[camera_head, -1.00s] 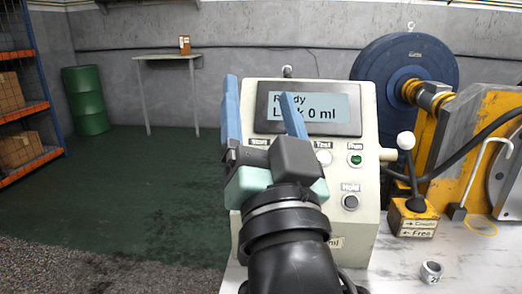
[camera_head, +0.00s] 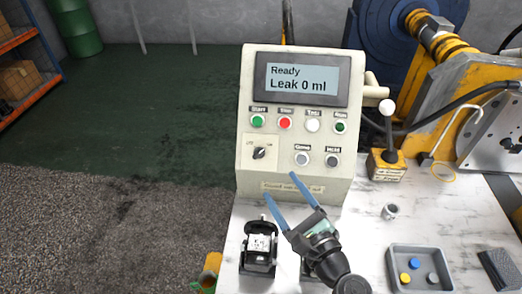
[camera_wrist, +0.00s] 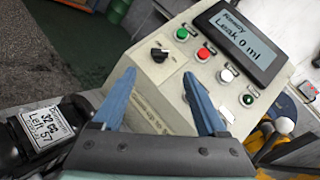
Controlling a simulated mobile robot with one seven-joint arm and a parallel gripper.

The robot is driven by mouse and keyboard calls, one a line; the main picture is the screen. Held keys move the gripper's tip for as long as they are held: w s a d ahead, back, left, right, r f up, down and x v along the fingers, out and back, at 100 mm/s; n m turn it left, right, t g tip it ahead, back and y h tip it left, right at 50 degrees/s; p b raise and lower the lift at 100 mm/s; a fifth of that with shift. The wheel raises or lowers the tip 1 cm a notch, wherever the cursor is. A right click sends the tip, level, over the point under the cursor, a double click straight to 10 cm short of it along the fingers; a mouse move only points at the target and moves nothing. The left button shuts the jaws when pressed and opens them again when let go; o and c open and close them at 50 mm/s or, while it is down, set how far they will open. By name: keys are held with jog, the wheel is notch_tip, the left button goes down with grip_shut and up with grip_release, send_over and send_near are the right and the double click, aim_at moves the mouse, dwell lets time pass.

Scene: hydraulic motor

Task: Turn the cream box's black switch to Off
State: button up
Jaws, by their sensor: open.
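The cream box (camera_head: 248,185) stands on the bench, its screen (camera_head: 300,78) reading "Ready" and "Leak 0 ml". Its black switch (camera_head: 259,153) is at the lower left of the panel, between two small labels too small to read surely. The switch also shows in the wrist view (camera_wrist: 158,54), ahead of and above the left fingertip. My gripper (camera_head: 279,196) is open and empty, with blue fingers, in front of the box's lower front. In the wrist view the open fingers (camera_wrist: 158,75) point at the panel, apart from the switch.
A black device with a white label (camera_head: 259,245) stands left of my gripper. A grey tray (camera_head: 420,252) with coloured discs, a metal ring (camera_head: 390,211) and a lever with a white knob (camera_head: 387,130) are to the right. Green, red and white buttons (camera_head: 285,123) line the panel.

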aim_at(260, 156)
jog(key=b+x, duration=0.1)
jog(key=x, duration=1)
jog(key=shift+w+a, duration=0.15)
jog(key=shift+w, duration=0.05)
jog(key=shift+c, duration=0.2)
grip_shut()
